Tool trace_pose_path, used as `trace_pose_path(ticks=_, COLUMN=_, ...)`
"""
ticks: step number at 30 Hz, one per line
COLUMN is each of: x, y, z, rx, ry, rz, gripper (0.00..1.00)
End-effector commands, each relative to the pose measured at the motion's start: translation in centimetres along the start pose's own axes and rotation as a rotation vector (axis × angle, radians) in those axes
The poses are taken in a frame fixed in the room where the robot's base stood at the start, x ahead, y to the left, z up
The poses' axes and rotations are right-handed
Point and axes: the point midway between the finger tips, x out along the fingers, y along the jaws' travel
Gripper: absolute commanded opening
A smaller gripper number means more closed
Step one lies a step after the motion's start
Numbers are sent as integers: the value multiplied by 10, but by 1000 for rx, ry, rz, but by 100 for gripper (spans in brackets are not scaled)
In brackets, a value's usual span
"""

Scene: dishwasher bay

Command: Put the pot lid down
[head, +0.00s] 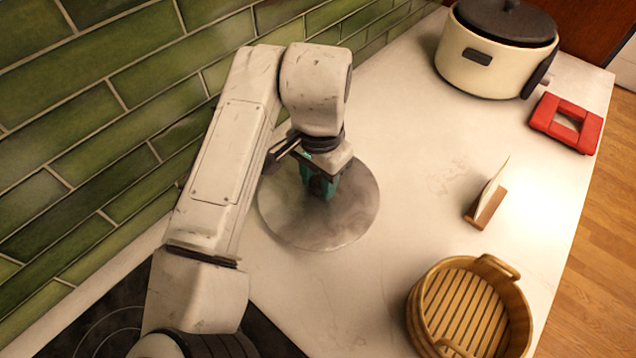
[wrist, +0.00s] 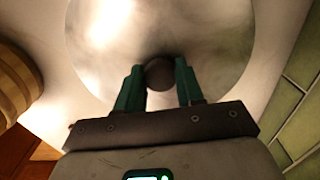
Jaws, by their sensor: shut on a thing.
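The pot lid (head: 345,215) is a round, flat grey metal disc over the white counter, near the green tiled wall. It also fills the top of the wrist view (wrist: 210,40), where its dark round knob (wrist: 159,73) sits between the two green fingers. My gripper (head: 320,188) is above the lid's middle, and in the wrist view (wrist: 160,85) it is shut on the knob. The lid looks level and close to the counter. I cannot tell whether it touches the surface.
A cream pot with a dark lid (head: 497,45) stands at the back right, with a red trivet (head: 567,124) beside it. A small card holder (head: 486,208) and a round wooden basket (head: 420,305) stand on the right. A dark hob (head: 105,325) is at lower left. The counter's middle is clear.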

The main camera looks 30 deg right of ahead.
Motion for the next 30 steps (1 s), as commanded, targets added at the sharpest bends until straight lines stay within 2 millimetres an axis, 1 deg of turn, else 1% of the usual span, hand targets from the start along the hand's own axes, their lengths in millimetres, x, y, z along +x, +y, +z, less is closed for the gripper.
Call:
trace_pose_path(ticks=5, x=11, y=-7, z=-6, rx=0, ry=-2, rz=0, gripper=0)
trace_pose_path(ticks=9, x=30, y=-8, z=-7, rx=-2, ry=-2, rz=1, gripper=0)
trace_pose_path(ticks=12, x=40, y=-8, z=-7, rx=0, ry=0, rz=-1, gripper=0)
trace_pose_path(ticks=15, x=43, y=-8, z=-7, rx=0, ry=-1, rz=-1, gripper=0)
trace_pose_path(ticks=24, x=46, y=-8, z=-7, rx=0, ry=0, rz=0, gripper=0)
trace_pose_path(ticks=25, x=47, y=-8, z=-7, rx=0, ry=0, rz=0, gripper=38)
trace_pose_path(ticks=30, x=46, y=-8, z=-7, rx=0, ry=-1, rz=0, gripper=54)
